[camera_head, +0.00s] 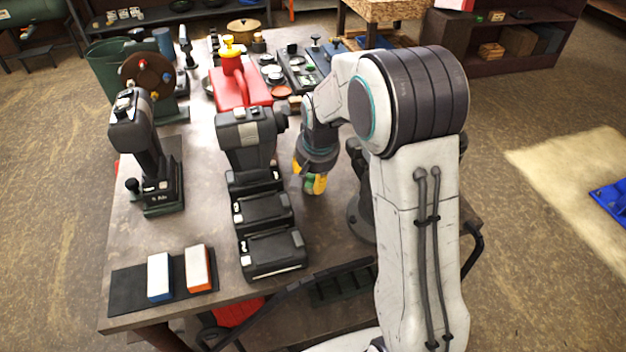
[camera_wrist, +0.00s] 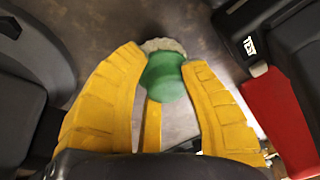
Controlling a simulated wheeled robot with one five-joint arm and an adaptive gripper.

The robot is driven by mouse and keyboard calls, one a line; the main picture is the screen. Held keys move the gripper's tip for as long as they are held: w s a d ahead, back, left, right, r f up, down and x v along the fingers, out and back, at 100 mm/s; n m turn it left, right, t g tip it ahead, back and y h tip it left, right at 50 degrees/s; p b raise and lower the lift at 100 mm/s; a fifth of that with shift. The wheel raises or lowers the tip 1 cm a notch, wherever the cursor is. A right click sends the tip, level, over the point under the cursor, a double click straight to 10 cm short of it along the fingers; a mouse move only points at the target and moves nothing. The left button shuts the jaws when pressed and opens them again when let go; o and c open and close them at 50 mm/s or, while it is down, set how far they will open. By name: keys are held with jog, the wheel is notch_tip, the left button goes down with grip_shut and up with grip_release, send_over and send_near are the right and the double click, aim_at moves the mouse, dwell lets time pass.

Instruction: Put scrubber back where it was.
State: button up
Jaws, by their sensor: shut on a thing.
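My gripper (camera_head: 308,178) has yellow fingers and hangs over the workbench (camera_head: 215,160), in the gap right of a row of black tools. It is shut on the scrubber (camera_head: 318,184), of which only a bit of green shows in the head view. In the wrist view the scrubber (camera_wrist: 163,78) is a rounded green body with a pale grey, rough edge at its far side, between the fingertips (camera_wrist: 166,62). Its lower part is hidden by my fingers. I cannot tell whether it touches the bench top.
Black battery tools (camera_head: 262,205) stand left of my gripper. A dark mat (camera_head: 129,283) with two white-topped blocks (camera_head: 159,277) lies front left. A drill-like tool (camera_head: 150,160) stands farther left. Bare bench shows at left centre.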

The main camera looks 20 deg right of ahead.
jog(key=shift+f, duration=0.8)
jog(key=shift+f, duration=0.1)
jog(key=o, duration=1.1)
jog(key=b+v, duration=0.4)
jog(key=v, duration=0.8)
jog(key=shift+s+f+n, duration=0.6)
jog(key=shift+s+n, duration=0.35)
jog(key=shift+s, duration=3)
jog(key=shift+s+f+n, duration=0.6)
jog(key=shift+s+n, duration=0.3)
jog(key=shift+s, duration=3.05)
jog(key=shift+s+f+n, duration=0.6)
jog(key=shift+s+n, duration=0.35)
jog(key=shift+s, duration=3)
